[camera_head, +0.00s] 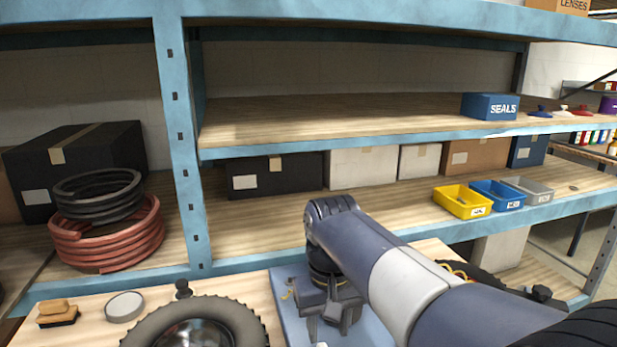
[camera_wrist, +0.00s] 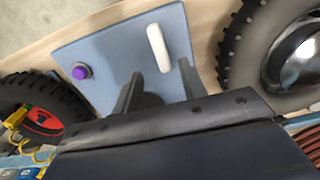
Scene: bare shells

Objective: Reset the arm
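My gripper (camera_head: 330,318) points down over a blue board (camera_head: 284,308) on the wooden bench, with my arm reaching in from the lower right. In the wrist view the two fingers of my gripper (camera_wrist: 160,76) stand apart with nothing seen held between them. A white rounded bar (camera_wrist: 158,47) lies on the blue board (camera_wrist: 105,50), beyond the fingers. A purple-topped round piece (camera_wrist: 80,72) sits near the board's left side. The gap between the fingertips and the board is hard to judge.
A tyre with a shiny hub (camera_head: 160,322) lies left of the board; a red-hubbed tyre (camera_wrist: 35,115) lies on its other side. A brush (camera_head: 57,318) and a round tin (camera_head: 124,306) lie left. Blue-framed shelves (camera_head: 180,140) stand behind, with coiled hoses (camera_head: 105,240) and bins (camera_head: 462,203).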

